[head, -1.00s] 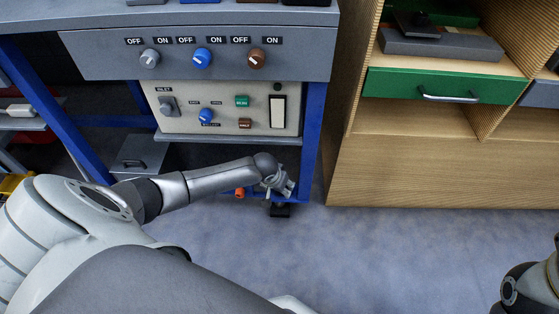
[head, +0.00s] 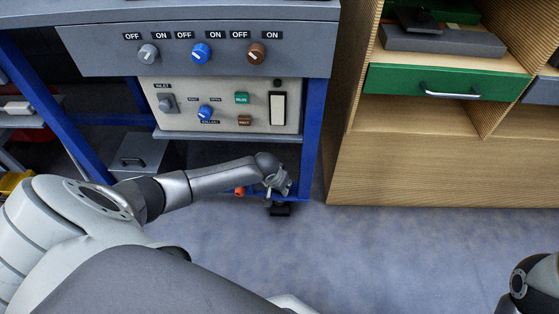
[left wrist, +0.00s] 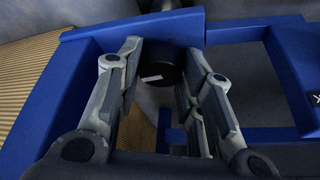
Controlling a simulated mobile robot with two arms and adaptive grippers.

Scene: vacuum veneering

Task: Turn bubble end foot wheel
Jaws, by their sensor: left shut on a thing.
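The foot wheel (left wrist: 163,68) is a black round part with a small white mark, under the blue frame's corner in the left wrist view. My left gripper (left wrist: 165,60) is shut on it, with fingers on either side. In the head view my left gripper (head: 277,184) is low at the blue leg of the bench, just above a black foot (head: 280,211) on the floor. There my gripper hides the wheel. My right gripper is out of view; only part of my right arm shows at the lower right.
The blue bench leg (head: 312,135) stands close beside my left gripper. An orange knob (head: 239,191) is just left of it. Above is a control panel (head: 180,115) with knobs and buttons. A wooden cabinet (head: 420,165) stands to the right. The floor in front is clear.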

